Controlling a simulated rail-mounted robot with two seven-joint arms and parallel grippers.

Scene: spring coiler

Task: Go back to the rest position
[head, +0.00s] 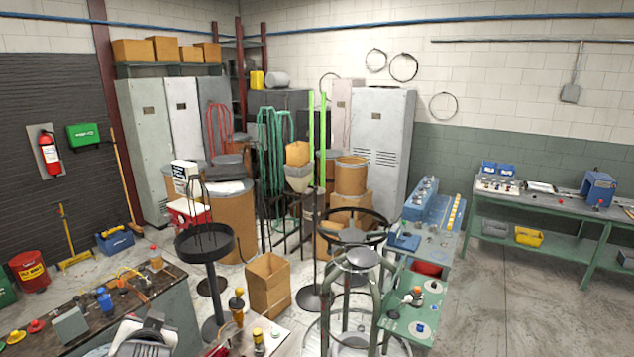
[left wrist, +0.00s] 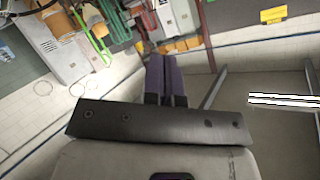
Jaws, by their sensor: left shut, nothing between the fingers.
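My left gripper (left wrist: 163,58) shows in the left wrist view as two dark purple fingers side by side beyond a black bracket. The fingers are together with nothing between them. They are clear of any object, with the room appearing tilted behind them. In the head view a grey and black part (head: 145,338) at the bottom left edge may belong to my left arm, but its fingers cannot be made out there. My right gripper is in neither view.
A cluttered bench (head: 165,295) stands at the lower left. A round black tray stand (head: 205,242), an open cardboard box (head: 268,285) and a green-framed spring coiler (head: 390,290) stand ahead. Another bench (head: 560,212) runs along the right. Bare floor (head: 520,310) lies at the lower right.

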